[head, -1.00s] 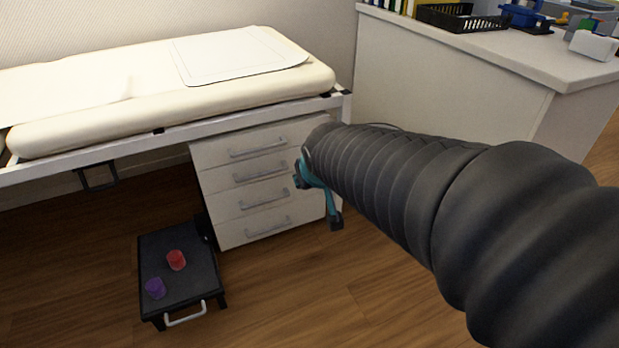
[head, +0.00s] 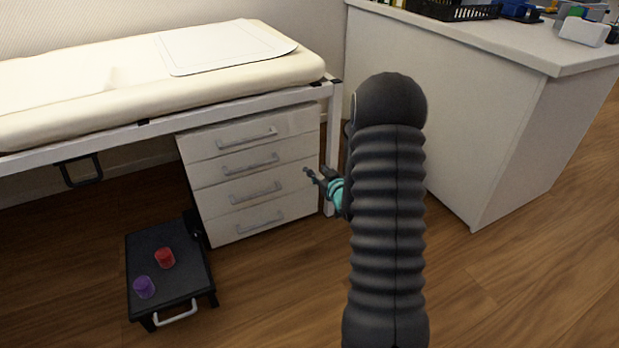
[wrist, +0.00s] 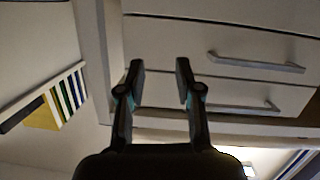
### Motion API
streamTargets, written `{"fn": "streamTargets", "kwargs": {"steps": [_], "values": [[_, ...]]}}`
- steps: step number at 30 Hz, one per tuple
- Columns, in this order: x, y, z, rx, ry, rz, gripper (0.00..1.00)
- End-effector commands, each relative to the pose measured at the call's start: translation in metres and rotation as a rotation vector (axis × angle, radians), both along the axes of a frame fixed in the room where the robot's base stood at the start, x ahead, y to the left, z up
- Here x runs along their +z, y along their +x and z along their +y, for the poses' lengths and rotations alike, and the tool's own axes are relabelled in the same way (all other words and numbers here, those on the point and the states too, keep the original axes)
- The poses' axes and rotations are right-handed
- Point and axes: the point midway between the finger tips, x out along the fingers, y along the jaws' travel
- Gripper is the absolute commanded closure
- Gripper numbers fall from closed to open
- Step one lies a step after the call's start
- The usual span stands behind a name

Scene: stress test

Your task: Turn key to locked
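No key or lock can be made out in either view. A white drawer unit (head: 262,204) with grey bar handles stands under the bed, all its drawers closed; it also shows in the wrist view (wrist: 180,35), where handles lie to the right of the fingers. My gripper (head: 312,177) is in front of the unit's right edge in the head view, pointing left towards it. In the wrist view my gripper (wrist: 160,78) has its two fingers apart with nothing between them.
A cream padded bed (head: 110,90) on a white frame stands above the drawers. A black step stool (head: 178,285) holds a red cup (head: 165,258) and a purple cup (head: 144,287). A white counter (head: 465,110) stands right. The wooden floor between is clear.

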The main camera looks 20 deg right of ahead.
Motion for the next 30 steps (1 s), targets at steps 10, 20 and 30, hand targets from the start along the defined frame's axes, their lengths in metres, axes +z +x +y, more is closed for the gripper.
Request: {"fn": "streamTargets", "kwargs": {"steps": [10, 20, 30], "values": [[-0.088, -0.021, -0.021, 0.040, 0.102, -0.185, 0.66], [-0.097, -0.012, -0.021, 0.049, 0.118, -0.225, 0.66], [-0.097, 0.049, -0.019, 0.049, 0.118, -0.226, 0.66]]}}
